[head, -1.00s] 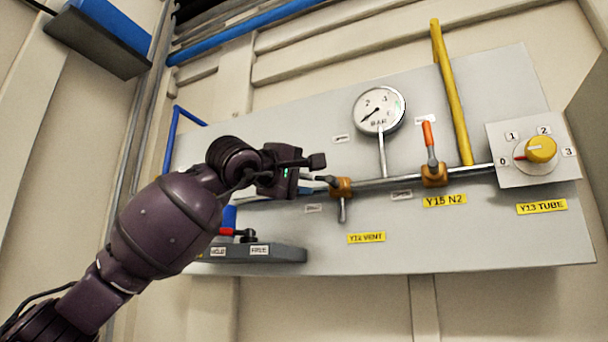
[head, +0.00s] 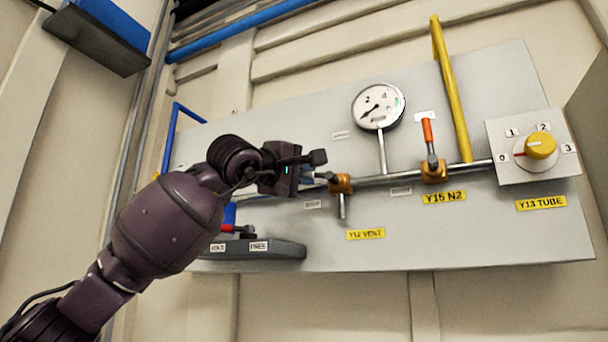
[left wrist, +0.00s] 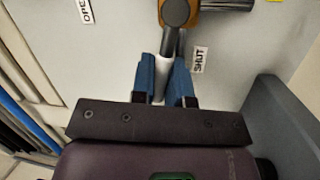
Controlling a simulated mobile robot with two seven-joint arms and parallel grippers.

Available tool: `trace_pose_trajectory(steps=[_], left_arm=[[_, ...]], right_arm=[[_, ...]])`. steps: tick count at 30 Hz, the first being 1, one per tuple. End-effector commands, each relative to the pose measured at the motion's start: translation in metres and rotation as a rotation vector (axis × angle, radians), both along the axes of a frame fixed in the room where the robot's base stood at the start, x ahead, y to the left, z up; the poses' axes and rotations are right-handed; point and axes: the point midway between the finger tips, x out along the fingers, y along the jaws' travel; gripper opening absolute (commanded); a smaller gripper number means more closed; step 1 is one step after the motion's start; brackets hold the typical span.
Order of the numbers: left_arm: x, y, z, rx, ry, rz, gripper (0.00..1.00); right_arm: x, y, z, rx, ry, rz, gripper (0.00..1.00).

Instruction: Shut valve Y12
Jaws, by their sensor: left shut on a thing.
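The Y12 valve has a brass body (head: 341,184) on the grey pipe, above its yellow "Y12 VENT" label (head: 366,234). Its lever points left towards my left gripper (head: 317,178). In the left wrist view the blue fingers of my left gripper (left wrist: 168,68) are shut on the pale lever (left wrist: 164,66), one on each side. A "SHUT" tag (left wrist: 199,60) is close to the right of the lever, and an "OPEN" tag (left wrist: 85,10) is farther off at upper left. The lever lies nearer "SHUT". My right gripper is not in view.
To the right are the orange-handled Y15 N2 valve (head: 429,134) and the yellow Y13 TUBE knob (head: 540,146). A pressure gauge (head: 379,107) stands above the pipe. A dark grey ledge (head: 275,251) juts out below my left gripper.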

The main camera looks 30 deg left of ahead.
Motion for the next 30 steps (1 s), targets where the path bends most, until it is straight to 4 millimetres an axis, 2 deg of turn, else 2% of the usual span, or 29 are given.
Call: trace_pose_trajectory(steps=[3, 7, 13, 22, 23, 24, 27, 30], left_arm=[[0.002, 0.000, -0.009, -0.076, -0.003, 0.001, 0.00], [0.002, 0.000, -0.013, -0.162, -0.008, -0.001, 0.00], [0.001, 0.001, -0.014, -0.233, -0.013, -0.001, 0.00], [0.000, 0.001, -0.014, -0.239, -0.013, 0.000, 0.00], [0.000, 0.001, -0.014, -0.239, -0.013, 0.000, 0.18], [0.000, 0.001, -0.014, -0.239, -0.013, 0.000, 0.24], [0.000, 0.001, -0.014, -0.238, -0.013, 0.000, 0.40], [0.000, 0.001, -0.014, -0.237, -0.014, 0.000, 0.41]], right_arm=[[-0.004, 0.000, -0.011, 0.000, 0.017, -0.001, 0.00], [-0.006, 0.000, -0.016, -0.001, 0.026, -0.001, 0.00], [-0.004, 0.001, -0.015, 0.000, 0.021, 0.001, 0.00], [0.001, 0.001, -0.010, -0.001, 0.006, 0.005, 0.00], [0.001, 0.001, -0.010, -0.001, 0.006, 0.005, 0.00], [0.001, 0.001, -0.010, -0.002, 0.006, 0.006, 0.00], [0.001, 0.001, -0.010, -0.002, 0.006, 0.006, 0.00], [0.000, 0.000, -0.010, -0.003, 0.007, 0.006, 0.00]])
